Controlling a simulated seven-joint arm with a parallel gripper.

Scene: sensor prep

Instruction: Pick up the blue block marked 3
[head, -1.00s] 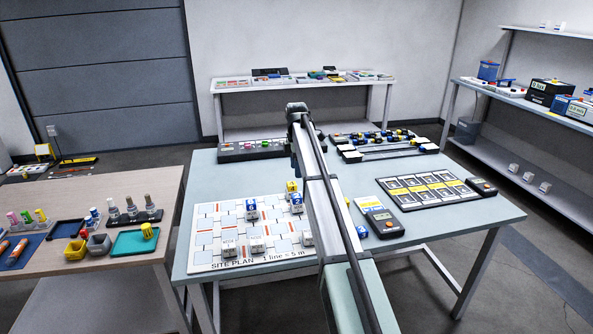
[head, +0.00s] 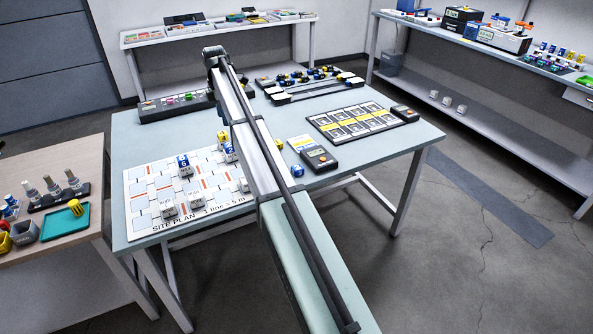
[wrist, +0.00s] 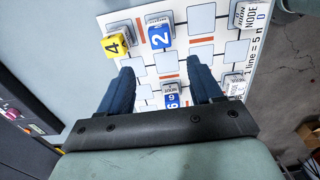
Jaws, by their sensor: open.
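No block with a readable 3 shows. A small blue block (head: 297,171) sits on the table beside the handheld meter; its marking is too small to read. In the wrist view, a blue block marked 2 (wrist: 159,36) stands on the site plan sheet (wrist: 201,18), next to a yellow block marked 4 (wrist: 115,43). Another blue block (wrist: 172,99), apparently marked 6, lies nearer, between the fingers in the picture. My gripper (wrist: 163,70) is open and empty, with both fingers apart over the sheet. In the head view my arm hides the gripper.
White node blocks (head: 168,209) stand on the site plan. The handheld meter (head: 319,159) and a card panel (head: 362,122) are to the right of my arm. A long dark rack (head: 176,107) and connector parts (head: 300,76) line the back. The table's right front is clear.

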